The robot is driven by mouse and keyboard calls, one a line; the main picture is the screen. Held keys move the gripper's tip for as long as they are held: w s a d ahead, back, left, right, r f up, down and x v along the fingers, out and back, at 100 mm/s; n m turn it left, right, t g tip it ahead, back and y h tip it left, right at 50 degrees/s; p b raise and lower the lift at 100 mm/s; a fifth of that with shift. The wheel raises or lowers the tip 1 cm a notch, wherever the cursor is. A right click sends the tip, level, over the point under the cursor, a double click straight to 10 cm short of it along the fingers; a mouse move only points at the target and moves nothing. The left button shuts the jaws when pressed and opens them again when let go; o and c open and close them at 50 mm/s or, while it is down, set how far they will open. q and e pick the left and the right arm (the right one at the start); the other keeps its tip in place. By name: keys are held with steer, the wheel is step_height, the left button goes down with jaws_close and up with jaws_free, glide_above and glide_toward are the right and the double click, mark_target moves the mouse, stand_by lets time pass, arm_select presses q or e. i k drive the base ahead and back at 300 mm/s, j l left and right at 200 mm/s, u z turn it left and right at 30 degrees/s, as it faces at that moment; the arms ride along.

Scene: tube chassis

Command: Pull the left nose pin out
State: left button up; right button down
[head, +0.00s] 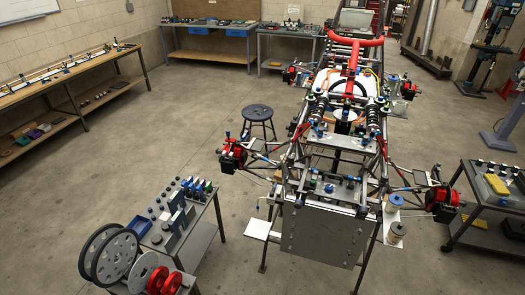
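The tube chassis (378,190) stands in the right half of the head view, raised on a stand, with its nose end toward me. A flat grey plate or box face (322,237) is at its front end. Several small coloured fittings (330,188) sit above this face; which of them is the left nose pin is too small to tell. Neither of my grippers shows in this view.
A cart with wheels and small parts (205,235) stands at the lower left. A dark stool (258,112) stands left of the chassis. A dark cart (490,210) is at the right edge. Benches line the walls. The floor (130,165) between is clear.

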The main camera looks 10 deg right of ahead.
mark_target(363, 211)
steer(key=z, duration=1.45)
